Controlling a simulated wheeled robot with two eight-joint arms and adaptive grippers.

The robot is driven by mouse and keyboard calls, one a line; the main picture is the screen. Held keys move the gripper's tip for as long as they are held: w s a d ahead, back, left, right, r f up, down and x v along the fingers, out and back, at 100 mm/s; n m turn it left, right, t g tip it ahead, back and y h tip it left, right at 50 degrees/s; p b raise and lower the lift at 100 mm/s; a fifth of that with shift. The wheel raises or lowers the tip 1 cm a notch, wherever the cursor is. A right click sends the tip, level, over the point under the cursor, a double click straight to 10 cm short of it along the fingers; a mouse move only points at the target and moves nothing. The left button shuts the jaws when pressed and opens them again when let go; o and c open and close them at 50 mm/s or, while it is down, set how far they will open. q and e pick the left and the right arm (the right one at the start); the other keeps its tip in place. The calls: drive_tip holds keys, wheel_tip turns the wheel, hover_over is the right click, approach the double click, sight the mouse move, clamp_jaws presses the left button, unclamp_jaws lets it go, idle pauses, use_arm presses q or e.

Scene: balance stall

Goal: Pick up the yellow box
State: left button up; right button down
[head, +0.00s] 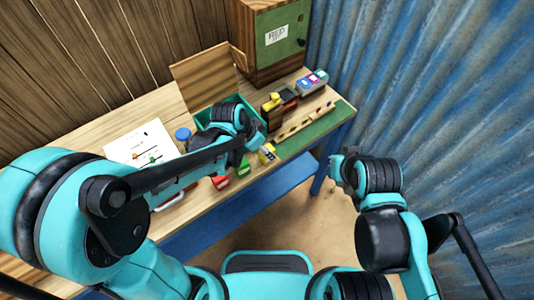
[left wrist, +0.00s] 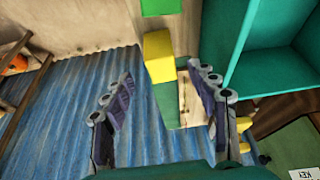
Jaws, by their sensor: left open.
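I cannot tell whether yellow and green are one thing. The fingers are apart on either side, with no clear contact. My right gripper (head: 342,168) is off the table to the right, and its fingers are too unclear to judge.
A teal open box (head: 203,112) stands behind my left wrist. Red and green blocks (head: 221,182) lie along the front edge. A wooden rack (head: 305,122) on a green mat (head: 318,133) is to the right. A green-doored cabinet (head: 278,42) stands at the back.

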sight(265, 162)
use_arm(q)
drive_tip(key=b+x, duration=0.2)
drive_tip(key=x, duration=0.3)
drive_tip(key=shift+w+f, duration=0.15)
drive_tip(key=shift+f, duration=0.25)
drive_tip(key=shift+r, duration=0.1)
drive_tip(key=shift+c, duration=0.3)
drive_tip(key=c, duration=1.2)
